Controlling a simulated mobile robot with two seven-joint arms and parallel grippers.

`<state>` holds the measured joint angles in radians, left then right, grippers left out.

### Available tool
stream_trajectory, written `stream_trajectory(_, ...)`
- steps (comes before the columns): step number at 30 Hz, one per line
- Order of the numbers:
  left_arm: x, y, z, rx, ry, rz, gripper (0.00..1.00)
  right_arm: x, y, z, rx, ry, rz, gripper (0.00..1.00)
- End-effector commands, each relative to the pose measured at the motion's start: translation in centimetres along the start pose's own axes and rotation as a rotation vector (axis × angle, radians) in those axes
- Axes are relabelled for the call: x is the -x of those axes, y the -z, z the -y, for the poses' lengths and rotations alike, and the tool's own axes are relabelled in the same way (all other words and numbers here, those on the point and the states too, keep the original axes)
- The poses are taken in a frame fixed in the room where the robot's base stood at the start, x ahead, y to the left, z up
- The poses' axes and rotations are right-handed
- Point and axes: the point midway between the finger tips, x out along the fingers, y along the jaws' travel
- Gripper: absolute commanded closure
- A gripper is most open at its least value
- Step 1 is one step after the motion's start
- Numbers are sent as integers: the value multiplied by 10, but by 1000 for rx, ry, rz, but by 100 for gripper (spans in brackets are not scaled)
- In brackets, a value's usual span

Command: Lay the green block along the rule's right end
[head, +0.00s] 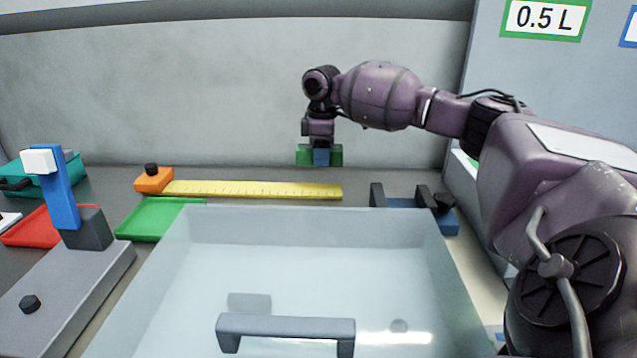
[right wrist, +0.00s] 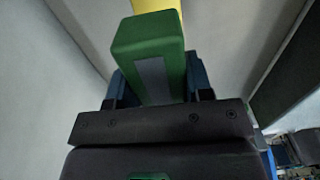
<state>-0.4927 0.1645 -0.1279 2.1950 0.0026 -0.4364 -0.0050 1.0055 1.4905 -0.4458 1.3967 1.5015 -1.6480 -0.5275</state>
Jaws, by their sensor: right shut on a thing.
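The green block (head: 304,155) is between the fingers of my right gripper (head: 320,157), which is shut on it. In the head view, green shows on both sides of the blue finger. The block appears held in the air above the yellow rule (head: 255,190), near the rule's right end; the exact gap is hard to tell. In the right wrist view the green block (right wrist: 150,40), with a grey stripe on it, sits between the blue fingers, and the yellow rule (right wrist: 155,5) shows just beyond it. My left gripper is out of view.
An orange block with a black knob (head: 154,182) stands at the rule's left end. A green tray (head: 158,218) lies in front of it. A large clear-topped box (head: 300,225) with a grey handle fills the foreground. A blue fixture with dark posts (head: 404,202) stands right of the rule.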

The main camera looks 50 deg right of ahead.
Motion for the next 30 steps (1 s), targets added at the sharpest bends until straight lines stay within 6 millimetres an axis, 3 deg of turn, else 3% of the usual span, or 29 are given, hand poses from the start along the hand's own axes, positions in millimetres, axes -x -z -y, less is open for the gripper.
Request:
stream_trajectory(8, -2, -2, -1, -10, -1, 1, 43, -22, 0, 0, 0, 0, 2, 82)
stream_trajectory(16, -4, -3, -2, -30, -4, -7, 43, -65, 0, 0, 1, 3, 5, 82)
stream_trajectory(30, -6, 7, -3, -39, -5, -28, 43, -70, 0, 0, 0, -2, -2, 82)
